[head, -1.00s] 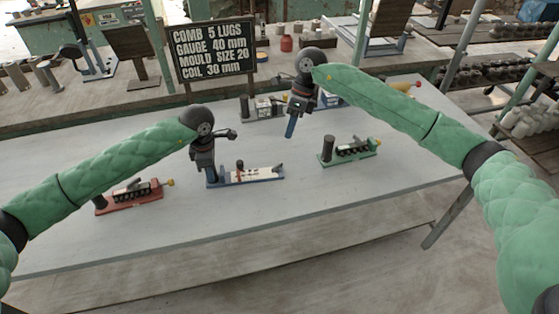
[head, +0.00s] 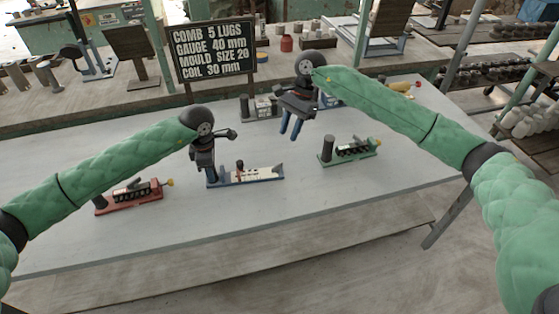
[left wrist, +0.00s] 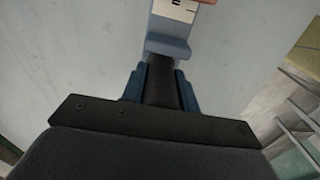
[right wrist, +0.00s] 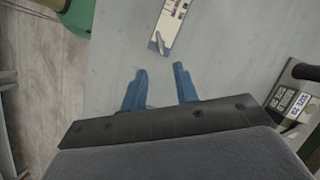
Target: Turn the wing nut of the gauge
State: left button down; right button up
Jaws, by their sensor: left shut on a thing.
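The gauge (head: 262,175) has a blue base and a white scale strip, and lies on the grey table. A small dark red upright part (head: 240,168) stands on it, possibly the wing nut; its shape is too small to tell. My left gripper (head: 211,178) is shut on the black post (left wrist: 160,85) at the gauge's left end. My right gripper (head: 291,128) is open and empty in the air, behind and right of the gauge. In the right wrist view the gauge's scale end, with a grey pointed piece (right wrist: 157,43), shows beyond the open fingers (right wrist: 160,90).
A red-based device (head: 130,197) stands left of the gauge and a green-based one (head: 350,151) right. Another device (head: 262,107) stands behind. A black sign (head: 212,50) reads gauge 40 mm. The table's front (head: 200,235) is clear.

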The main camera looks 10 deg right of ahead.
aim_at(278, 165)
jog(key=x, duration=1.1)
jog(key=shift+a+f, duration=0.1)
jog(key=shift+f, duration=0.05)
jog(key=shift+c, duration=0.4)
grip_shut()
